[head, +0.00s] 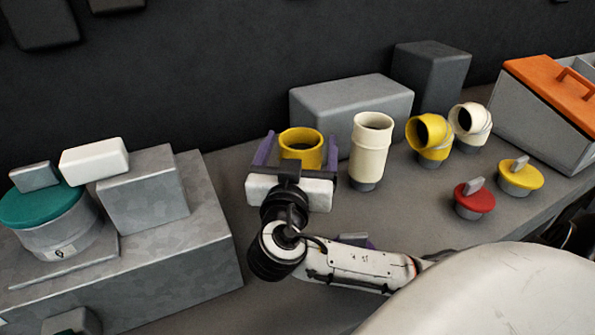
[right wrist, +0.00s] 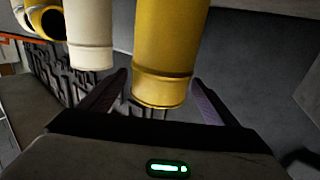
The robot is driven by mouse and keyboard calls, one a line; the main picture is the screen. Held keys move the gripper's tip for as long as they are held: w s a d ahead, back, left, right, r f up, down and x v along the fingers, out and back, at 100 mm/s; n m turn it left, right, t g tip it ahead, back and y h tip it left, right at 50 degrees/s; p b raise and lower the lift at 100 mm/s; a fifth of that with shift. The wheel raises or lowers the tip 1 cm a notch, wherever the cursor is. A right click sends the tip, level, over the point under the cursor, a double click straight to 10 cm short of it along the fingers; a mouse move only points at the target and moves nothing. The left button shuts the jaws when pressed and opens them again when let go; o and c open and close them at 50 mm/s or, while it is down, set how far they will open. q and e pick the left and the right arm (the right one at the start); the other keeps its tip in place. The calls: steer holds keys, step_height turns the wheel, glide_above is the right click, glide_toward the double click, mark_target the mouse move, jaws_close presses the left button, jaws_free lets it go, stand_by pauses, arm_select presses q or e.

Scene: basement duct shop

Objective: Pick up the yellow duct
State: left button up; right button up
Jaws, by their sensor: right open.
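The straight yellow duct (head: 301,149) stands upright on the bench, with its round open top showing. My right gripper (head: 299,158) is open, with one purple finger on each side of the duct; its lower part is hidden behind the gripper. In the right wrist view, the yellow duct (right wrist: 168,50) stands between the two fingers (right wrist: 159,90), with a visible gap at the left finger. I cannot tell whether the right finger touches it. A bent yellow duct (head: 431,140) stands farther right. My left gripper is not in view.
A cream straight duct (head: 371,150) stands close right of the gripper, with a cream elbow (head: 471,122) beyond. Grey blocks (head: 350,105) stand behind. Red (head: 474,203) and yellow (head: 520,180) knobbed caps lie front right. A metal box (head: 180,265) fills the left.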

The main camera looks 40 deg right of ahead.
mark_target(303, 131)
steer(key=x, duration=0.4)
steer(key=shift+w+d+r+p, duration=0.15)
steer(key=shift+d+r+p, duration=0.1)
steer(key=shift+r+p, duration=0.05)
steer(key=shift+c, duration=0.2)
steer(key=c, duration=1.6)
